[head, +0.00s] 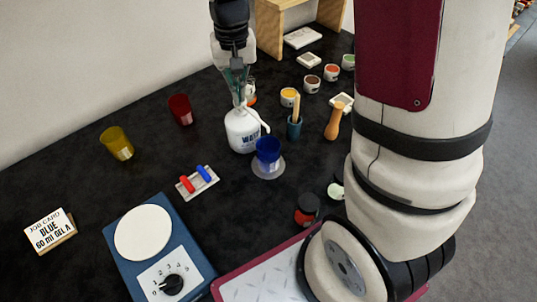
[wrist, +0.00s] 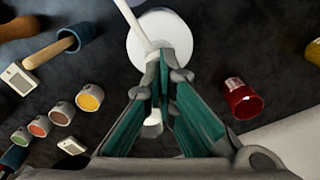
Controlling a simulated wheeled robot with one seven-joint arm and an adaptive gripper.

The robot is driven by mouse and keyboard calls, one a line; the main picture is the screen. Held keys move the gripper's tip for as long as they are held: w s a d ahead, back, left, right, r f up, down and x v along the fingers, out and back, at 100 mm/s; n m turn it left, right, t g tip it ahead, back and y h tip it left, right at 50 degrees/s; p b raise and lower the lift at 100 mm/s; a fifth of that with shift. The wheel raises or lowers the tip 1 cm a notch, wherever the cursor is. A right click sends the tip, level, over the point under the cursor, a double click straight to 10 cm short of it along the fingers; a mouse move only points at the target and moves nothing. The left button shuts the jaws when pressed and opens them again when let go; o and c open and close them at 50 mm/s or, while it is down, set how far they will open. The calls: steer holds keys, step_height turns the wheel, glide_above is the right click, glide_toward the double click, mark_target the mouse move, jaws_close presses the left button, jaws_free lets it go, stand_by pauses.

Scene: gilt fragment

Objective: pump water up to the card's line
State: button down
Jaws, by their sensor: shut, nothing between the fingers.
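A white pump bottle (head: 242,130) with a label starting "WA" stands on the dark bench; its white body (wrist: 158,38) also shows in the wrist view. Its spout (head: 258,119) points down right towards a blue cup (head: 267,152) on a pale round pad (head: 268,168). The cup's fill level cannot be made out. My gripper (head: 239,92) is shut and empty, pointing down at the bottle's pump head; in the wrist view its fingertips (wrist: 163,62) are at the pump top. Contact is unclear.
A yellow cup (head: 117,143) and red cup (head: 180,109) stand left of the bottle. A rack with red and blue pieces (head: 198,181) and a blue dial device (head: 158,250) are in front. Several paint pots (head: 289,97) and a wooden-handled tool (head: 334,120) stand right.

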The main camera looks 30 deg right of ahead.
steer(key=shift+r+p, duration=1)
steer(key=shift+r, duration=0.6)
steer(key=shift+f+b, duration=0.6)
steer(key=shift+f, duration=1.05)
steer(key=shift+r+p, duration=1.05)
steer(key=shift+r, duration=0.65)
steer(key=shift+f, duration=0.15)
